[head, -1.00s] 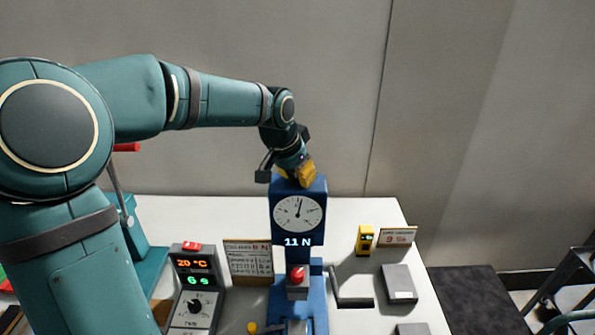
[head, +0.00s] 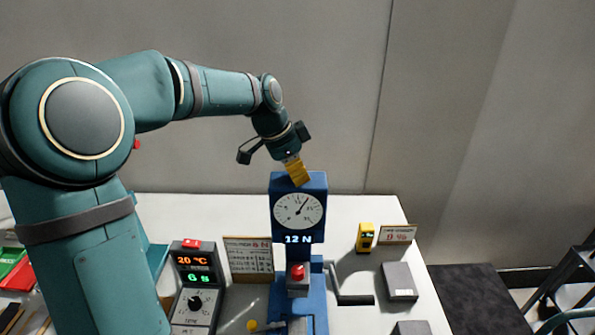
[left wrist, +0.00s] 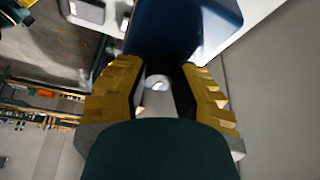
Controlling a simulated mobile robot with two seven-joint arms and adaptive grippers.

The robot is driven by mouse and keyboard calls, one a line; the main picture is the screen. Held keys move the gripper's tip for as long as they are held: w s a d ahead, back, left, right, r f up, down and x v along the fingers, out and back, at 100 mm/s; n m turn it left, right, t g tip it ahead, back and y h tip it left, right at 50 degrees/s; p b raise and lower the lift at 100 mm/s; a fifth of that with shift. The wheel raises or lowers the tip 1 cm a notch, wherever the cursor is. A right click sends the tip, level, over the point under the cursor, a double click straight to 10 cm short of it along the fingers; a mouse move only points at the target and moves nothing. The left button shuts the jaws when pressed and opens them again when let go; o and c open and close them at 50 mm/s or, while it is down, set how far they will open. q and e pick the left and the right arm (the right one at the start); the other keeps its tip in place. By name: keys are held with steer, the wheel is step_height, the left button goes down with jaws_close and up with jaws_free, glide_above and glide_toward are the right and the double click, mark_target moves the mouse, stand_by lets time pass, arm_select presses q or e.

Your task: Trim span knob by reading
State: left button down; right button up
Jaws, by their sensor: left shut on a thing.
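The blue test stand (head: 277,190) has a round white dial (head: 298,211) with its needle tilted right of the top. The green-white readout (head: 298,239) below it shows 12 N. My left gripper (head: 298,176) has its yellow fingers pointing down at the top of the stand. In the left wrist view the fingers (left wrist: 160,90) are on both sides of a small pale round knob (left wrist: 158,84) with a slot-like mark. The gripper is shut on this knob. In the head view the fingers hide the knob. My right gripper is not in view.
A printed card (head: 248,260) stands left of the blue stand, beside a grey timer box (head: 193,288) reading 20 °C. A yellow meter (head: 365,238) and grey block (head: 399,281) stand right.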

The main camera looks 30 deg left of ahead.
arm_select(q)
steer(key=shift+f, duration=0.1)
stand_by(0.3)
steer(key=c, duration=0.7)
jaws_free()
steer(key=v, duration=1.2)
steer(key=shift+w+d, duration=0.1)
